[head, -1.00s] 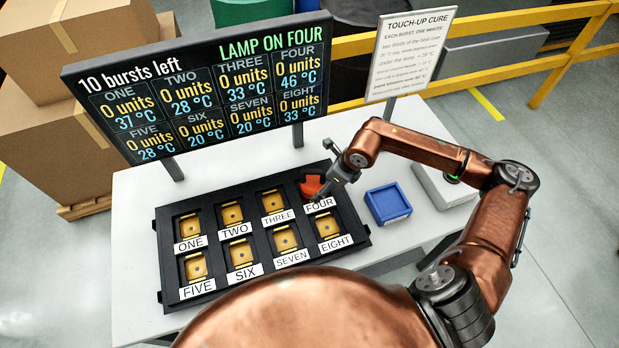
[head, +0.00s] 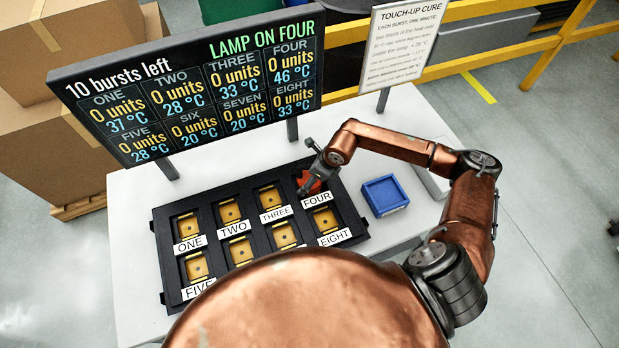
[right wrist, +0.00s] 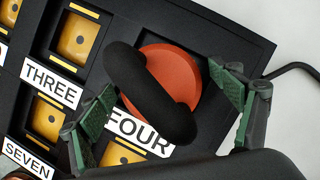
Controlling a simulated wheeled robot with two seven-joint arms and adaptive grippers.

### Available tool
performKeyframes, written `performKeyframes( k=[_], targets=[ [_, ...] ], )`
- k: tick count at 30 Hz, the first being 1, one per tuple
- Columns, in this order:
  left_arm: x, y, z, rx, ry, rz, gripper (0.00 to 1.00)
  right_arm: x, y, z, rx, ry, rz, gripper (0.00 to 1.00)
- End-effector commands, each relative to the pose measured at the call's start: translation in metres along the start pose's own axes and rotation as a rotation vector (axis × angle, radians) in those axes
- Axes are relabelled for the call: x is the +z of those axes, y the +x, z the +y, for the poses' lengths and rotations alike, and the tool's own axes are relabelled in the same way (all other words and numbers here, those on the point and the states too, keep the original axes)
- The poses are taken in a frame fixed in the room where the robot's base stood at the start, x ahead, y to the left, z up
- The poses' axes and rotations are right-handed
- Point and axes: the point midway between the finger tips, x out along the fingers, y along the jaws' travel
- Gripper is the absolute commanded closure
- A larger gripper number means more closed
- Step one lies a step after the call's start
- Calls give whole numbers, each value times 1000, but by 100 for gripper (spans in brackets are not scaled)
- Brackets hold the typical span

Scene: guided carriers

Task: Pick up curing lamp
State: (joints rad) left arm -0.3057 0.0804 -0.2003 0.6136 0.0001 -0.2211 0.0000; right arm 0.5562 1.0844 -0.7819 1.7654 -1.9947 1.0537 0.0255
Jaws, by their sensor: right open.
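The curing lamp (head: 311,183) is an orange-red round body sitting on the FOUR place of the black tray (head: 163,245). In the right wrist view the lamp (right wrist: 185,70) has a thick black handle (right wrist: 145,95) across its top. My right gripper (head: 308,172) is at the lamp and partly hides it in the head view. In the right wrist view my right gripper (right wrist: 165,118) is open, its green-padded fingers spread on either side of the lamp and handle. I cannot tell whether a finger touches the handle. My left gripper is not in view.
The tray holds several gold carriers with labels. A display (head: 200,85) reading "LAMP ON FOUR" and a sign (head: 405,42) stand behind it. A blue box (head: 385,196) lies right of the tray on the white table (head: 135,215). A dark cable (right wrist: 298,68) runs right.

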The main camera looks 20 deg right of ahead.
Motion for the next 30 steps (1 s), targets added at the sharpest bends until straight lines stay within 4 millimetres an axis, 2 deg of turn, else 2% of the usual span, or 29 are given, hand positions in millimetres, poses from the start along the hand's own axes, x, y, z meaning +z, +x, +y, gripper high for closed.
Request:
performKeyframes(
  k=[3, 7, 21, 30],
  targets=[
    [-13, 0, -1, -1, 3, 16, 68, 0, 2, 0, -1, 0, 0, 15],
    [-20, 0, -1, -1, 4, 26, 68, 0, 1, 0, -1, 0, 0, 17],
    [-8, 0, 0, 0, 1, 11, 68, 0, 1, 0, -1, 0, -1, 49],
    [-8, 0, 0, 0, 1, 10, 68, 0, 1, 0, -1, 0, -1, 70]
  ],
)
